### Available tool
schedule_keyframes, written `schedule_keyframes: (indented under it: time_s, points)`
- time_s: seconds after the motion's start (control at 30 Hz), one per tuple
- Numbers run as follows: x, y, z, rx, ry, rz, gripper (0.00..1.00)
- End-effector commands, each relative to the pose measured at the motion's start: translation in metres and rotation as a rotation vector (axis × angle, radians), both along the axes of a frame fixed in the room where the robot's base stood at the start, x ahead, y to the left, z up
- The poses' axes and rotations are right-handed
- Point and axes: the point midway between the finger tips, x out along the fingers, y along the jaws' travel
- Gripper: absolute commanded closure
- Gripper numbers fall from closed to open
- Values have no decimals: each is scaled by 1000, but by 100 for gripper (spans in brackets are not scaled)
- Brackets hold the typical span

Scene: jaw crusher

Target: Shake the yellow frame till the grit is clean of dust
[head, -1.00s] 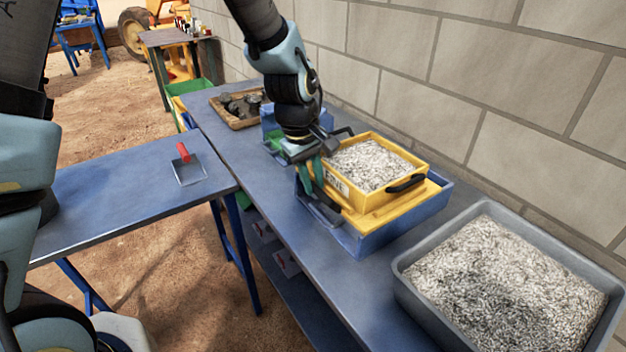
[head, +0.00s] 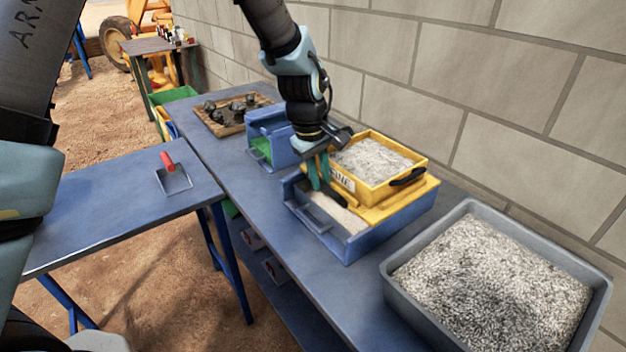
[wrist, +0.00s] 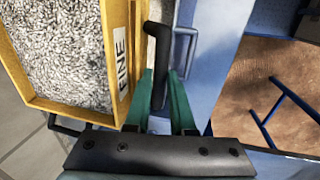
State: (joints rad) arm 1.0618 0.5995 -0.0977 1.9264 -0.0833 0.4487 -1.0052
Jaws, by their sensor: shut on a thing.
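The yellow frame (head: 411,192) is filled with pale grey grit (head: 372,160) and sits over a blue tray (head: 352,246) on the bench. My gripper (head: 319,172) is shut on the frame's black left handle. In the wrist view the gripper (wrist: 163,95) has its green fingers on either side of the black handle (wrist: 158,50), beside the frame's FINE label (wrist: 122,60). Pale fine dust (head: 338,208) shows in the blue tray, left of the frame. The frame's other black handle (head: 407,177) is free. I cannot tell how much dust is left in the grit.
A grey tray (head: 388,281) of darker grit stands at the front right. Behind the gripper are a blue box (head: 262,128) and a wooden tray (head: 206,120) of dark lumps. A block wall closes the right side. A red-handled scoop (head: 172,180) lies on the left table.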

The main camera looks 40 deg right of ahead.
Motion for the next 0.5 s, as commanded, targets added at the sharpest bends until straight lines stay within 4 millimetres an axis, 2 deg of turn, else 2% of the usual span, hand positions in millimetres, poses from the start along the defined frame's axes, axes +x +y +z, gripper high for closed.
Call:
schedule_keyframes:
  time_s: [0.13,0.17,0.4,0.5]
  points:
    - [1,0,1,-1,-1,2,100]
    - [1,0,1,-1,-1,2,74]
    - [1,1,0,0,-1,1,48]
    - [0,1,0,0,0,1,48]
